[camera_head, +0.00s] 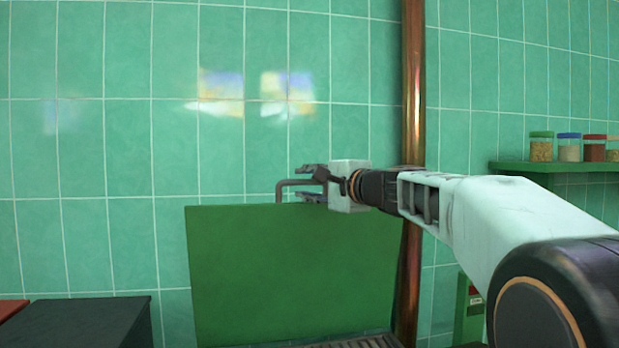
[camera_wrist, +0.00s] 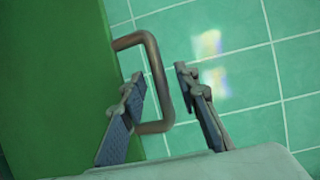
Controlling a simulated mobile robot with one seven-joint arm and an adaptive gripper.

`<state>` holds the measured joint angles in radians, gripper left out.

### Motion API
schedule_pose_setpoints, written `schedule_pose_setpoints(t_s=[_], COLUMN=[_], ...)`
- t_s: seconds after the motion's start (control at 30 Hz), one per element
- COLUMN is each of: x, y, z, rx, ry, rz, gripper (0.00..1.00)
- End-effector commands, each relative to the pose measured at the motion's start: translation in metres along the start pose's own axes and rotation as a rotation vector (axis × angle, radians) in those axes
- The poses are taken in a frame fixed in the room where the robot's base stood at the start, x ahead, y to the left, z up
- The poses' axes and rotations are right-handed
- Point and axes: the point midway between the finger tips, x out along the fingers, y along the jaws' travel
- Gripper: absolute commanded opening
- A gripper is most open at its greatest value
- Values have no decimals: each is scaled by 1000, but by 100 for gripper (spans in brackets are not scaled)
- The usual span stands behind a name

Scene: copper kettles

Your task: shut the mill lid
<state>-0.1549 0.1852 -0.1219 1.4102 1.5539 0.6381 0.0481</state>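The mill lid (camera_head: 290,265) is a flat green panel standing upright and open in the head view. It also fills the left of the wrist view (camera_wrist: 50,75). A brown-grey U-shaped handle (camera_head: 281,186) stands up at its top edge; it shows whole in the wrist view (camera_wrist: 157,75). My gripper (camera_head: 303,183) is at the handle, level with the lid's top edge. In the wrist view my gripper (camera_wrist: 158,82) has its fingers spread, with the handle's outer bar between them. Gaps show on both sides of the bar, so the fingers do not grip it.
A copper pipe (camera_head: 412,90) runs up the green tiled wall behind my arm. A green shelf (camera_head: 550,167) with several jars (camera_head: 568,148) is at the right. A dark box (camera_head: 85,322) stands at the lower left. A dark grate (camera_head: 372,342) shows below the lid.

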Motion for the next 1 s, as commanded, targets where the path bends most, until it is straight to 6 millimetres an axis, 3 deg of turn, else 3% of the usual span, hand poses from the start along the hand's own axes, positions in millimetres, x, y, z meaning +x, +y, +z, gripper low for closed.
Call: schedule_pose_setpoints(t_s=[0.17,0.43,0.7,1.0], x=[11,12,12,12], y=[0,1,1,1], z=[0,0,0,0], rx=[0,0,0,0], ry=[0,0,0,0], rz=[1,1,1,1], gripper=[29,29,0,0])
